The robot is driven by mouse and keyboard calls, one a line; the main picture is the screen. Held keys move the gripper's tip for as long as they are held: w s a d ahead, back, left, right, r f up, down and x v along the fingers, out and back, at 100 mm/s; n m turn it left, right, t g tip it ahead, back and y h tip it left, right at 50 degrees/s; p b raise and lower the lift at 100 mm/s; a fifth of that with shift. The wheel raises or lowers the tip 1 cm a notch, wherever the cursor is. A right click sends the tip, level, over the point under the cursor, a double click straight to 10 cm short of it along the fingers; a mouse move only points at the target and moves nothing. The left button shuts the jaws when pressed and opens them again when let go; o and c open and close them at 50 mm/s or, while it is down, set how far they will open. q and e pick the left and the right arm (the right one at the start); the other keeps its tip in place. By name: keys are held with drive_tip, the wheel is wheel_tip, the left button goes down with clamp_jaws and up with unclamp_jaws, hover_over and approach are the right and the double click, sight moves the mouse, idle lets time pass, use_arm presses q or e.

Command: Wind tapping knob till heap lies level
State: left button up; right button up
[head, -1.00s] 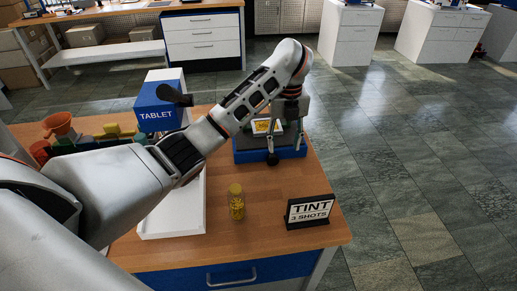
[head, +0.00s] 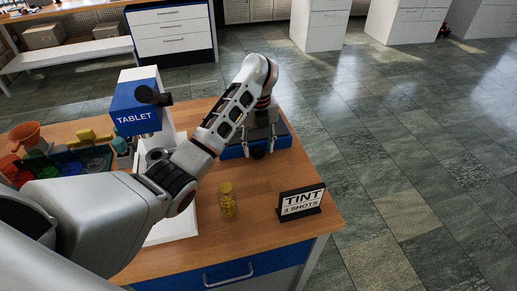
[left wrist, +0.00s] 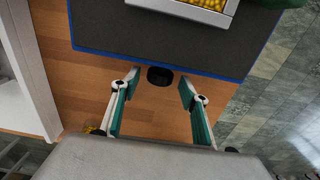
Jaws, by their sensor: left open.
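The tapping knob is a small black knob at the front of the blue-based machine (head: 285,140); it shows in the head view (head: 257,153) and in the left wrist view (left wrist: 160,76). My left gripper (head: 259,146) is open over the machine's front. In the left wrist view its teal fingers (left wrist: 160,82) flank the knob, with a gap on each side. The heap of yellow grains (left wrist: 185,8) lies in a light tray at the top edge of the wrist view, only partly in frame. In the head view my arm hides it. My right gripper is not in view.
A jar of yellow grains (head: 228,200) and a TINT sign (head: 301,202) stand in front of the machine.

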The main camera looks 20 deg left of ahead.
use_arm(q)
drive_tip(key=shift+f, duration=0.6)
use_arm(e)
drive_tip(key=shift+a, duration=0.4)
use_arm(q)
drive_tip(key=c, duration=1.1)
drive_tip(key=shift+d, duration=0.1)
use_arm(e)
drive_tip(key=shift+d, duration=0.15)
